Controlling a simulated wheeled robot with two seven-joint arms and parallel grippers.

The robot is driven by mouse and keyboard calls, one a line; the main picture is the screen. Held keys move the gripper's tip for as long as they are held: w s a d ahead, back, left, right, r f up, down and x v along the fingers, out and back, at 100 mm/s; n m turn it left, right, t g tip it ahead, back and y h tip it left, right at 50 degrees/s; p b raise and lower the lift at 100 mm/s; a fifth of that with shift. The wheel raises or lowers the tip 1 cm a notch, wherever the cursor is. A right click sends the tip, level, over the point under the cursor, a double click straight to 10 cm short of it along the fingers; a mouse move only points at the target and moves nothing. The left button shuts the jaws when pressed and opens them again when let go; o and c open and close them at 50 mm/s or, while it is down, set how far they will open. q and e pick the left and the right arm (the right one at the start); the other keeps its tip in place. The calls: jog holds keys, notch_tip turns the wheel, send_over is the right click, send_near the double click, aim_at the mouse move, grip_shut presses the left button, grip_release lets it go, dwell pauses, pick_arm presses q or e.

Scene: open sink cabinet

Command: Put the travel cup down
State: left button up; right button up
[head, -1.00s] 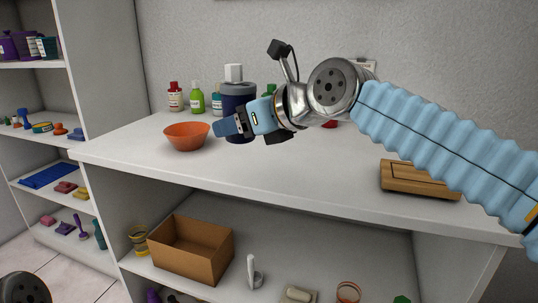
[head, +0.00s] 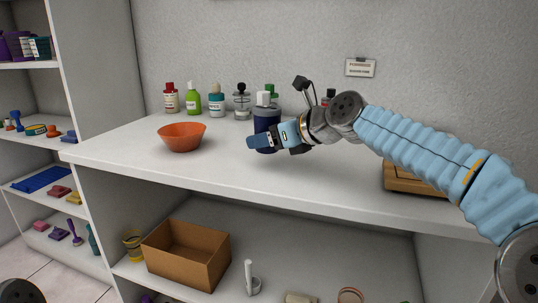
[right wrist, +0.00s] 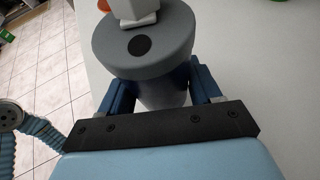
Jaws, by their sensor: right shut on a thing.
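The travel cup (head: 267,118) is dark blue with a white top and stands upright over the white counter (head: 330,175). My right gripper (head: 264,141) is shut on its body from the right side. In the right wrist view the cup (right wrist: 145,50) shows its grey lid and white spout, with its body between the two blue fingers. The gripper and fingers hide part of the cup's lower body in the head view. I cannot tell whether its base touches the counter. My left gripper is not in view.
An orange bowl (head: 182,137) sits left of the cup. Several bottles (head: 217,101) stand behind along the wall. Counter in front of the cup is clear. A cardboard box (head: 185,255) is on the shelf below.

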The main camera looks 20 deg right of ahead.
aim_at(271, 151)
jog(key=shift+w+d+f+b, duration=0.15)
jog(key=shift+f+b, duration=0.2)
jog(key=shift+f, duration=0.6)
jog(key=shift+w+d+f+b, duration=0.1)
jog(key=shift+f+b, duration=0.2)
jog(key=shift+f, duration=0.6)
jog(key=shift+a+f, duration=0.1)
jog(key=o, duration=1.1)
jog(key=shift+s+d, duration=0.2)
jog(key=shift+s, duration=0.05)
jog(key=b+v, duration=0.1)
jog(key=v, duration=1)
jog(key=shift+s+d+r, duration=0.1)
jog(key=shift+s+r, duration=0.05)
jog(key=shift+r, duration=0.15)
